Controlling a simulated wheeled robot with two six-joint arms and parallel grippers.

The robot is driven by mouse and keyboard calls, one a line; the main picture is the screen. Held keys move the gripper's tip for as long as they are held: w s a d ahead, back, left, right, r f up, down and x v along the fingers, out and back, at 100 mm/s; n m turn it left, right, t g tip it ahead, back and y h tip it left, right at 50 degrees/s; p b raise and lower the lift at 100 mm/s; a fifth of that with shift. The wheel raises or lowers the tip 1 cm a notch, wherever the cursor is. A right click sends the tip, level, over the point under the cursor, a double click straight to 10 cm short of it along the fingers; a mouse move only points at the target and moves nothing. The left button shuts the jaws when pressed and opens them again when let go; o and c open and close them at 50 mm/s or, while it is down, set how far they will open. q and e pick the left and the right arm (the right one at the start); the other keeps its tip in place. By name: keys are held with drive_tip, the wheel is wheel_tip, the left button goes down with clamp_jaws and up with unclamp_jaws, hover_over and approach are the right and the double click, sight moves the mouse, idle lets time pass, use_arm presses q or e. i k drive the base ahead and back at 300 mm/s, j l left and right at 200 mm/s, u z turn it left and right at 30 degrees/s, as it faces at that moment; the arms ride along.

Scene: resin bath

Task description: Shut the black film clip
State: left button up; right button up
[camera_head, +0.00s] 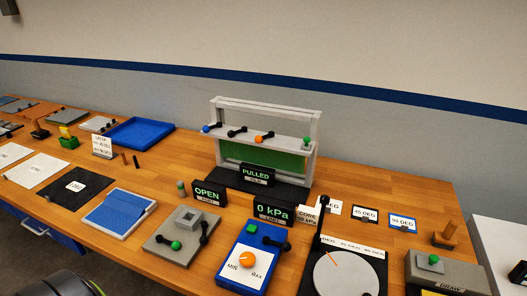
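A grey upright frame (313,125) stands at the back middle of the bench, with a green sheet (245,157) in its lower part. Along its grey crossbar sit small levers with coloured knobs. A lever with black ends (237,131), which looks like the black film clip, is between the blue-knobbed lever (206,129) and the orange-knobbed lever (259,139). It lies slanted along the bar; I cannot tell whether it is open or shut. A green knob (306,141) is at the bar's right end. Neither of my grippers shows.
In front of the frame stand displays reading PULLED (256,175), OPEN (207,192) and 0 kPa (273,212). A grey block with levers (181,231), a blue dial panel (249,258) and a round plate (345,274) fill the front. A blue tray (168,128) lies left.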

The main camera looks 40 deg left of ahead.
sight(232, 134)
drive_tip(key=u, duration=1.3)
